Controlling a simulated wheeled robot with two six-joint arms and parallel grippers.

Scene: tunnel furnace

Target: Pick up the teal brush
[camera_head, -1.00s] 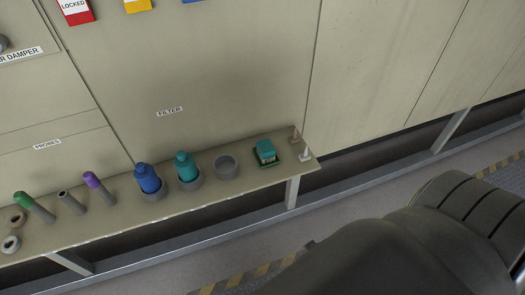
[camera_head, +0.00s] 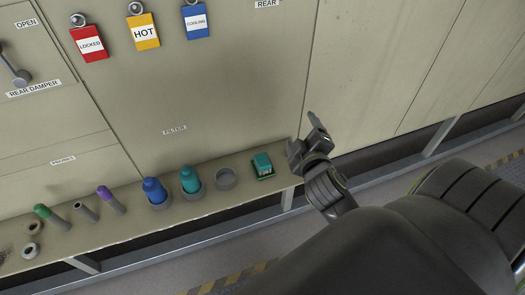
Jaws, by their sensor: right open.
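The teal brush (camera_head: 262,164) is a small teal block on a green base, lying near the right end of the narrow shelf (camera_head: 200,215). My right gripper (camera_head: 306,134) is open and empty, to the right of the brush and higher in the picture, in front of the shelf's right end. It looks apart from the brush. My left gripper is not in view.
Left of the brush stand an empty grey ring holder (camera_head: 226,179), a teal bottle (camera_head: 190,179) and a blue bottle (camera_head: 154,190), both in holders. Several probes and rings lie farther left. The cabinet wall (camera_head: 230,90) with hanging tags rises behind.

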